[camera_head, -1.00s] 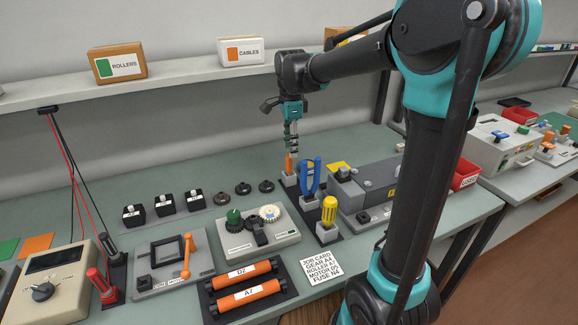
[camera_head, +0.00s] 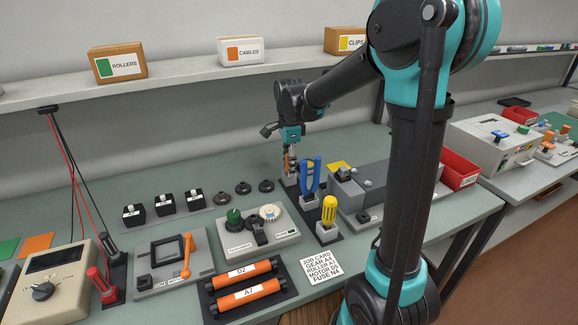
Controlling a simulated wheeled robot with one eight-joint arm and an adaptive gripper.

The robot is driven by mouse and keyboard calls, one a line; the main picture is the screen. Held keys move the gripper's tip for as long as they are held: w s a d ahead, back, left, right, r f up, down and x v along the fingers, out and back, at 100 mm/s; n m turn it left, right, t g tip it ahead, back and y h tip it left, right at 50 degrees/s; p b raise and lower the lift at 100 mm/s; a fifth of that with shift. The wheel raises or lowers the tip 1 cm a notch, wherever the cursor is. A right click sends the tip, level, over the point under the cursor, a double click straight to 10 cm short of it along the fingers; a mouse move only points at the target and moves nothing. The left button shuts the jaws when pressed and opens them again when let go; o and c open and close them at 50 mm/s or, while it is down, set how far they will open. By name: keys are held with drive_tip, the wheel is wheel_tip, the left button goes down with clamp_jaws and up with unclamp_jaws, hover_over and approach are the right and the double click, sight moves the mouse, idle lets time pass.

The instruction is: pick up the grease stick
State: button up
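The grease stick appears to be the thin orange stick (camera_head: 287,163) standing upright in the rear grey block of a dark tool rack (camera_head: 325,232). My gripper (camera_head: 291,158) points down at it from above. Its fingers are level with the stick and hide much of it. The fingers are small here, and I cannot tell whether they touch the stick or are open or shut.
Blue-handled pliers (camera_head: 311,178) stand close in front of the stick, and a yellow screwdriver (camera_head: 329,209) is nearer still. A grey machine (camera_head: 365,190) sits to the right. Dark round gears (camera_head: 266,186) lie to the left. The bench behind is clear.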

drive_tip(key=c, duration=0.9)
drive_tip(key=shift+r, duration=0.15)
wheel_tip(320, 180, up, 20)
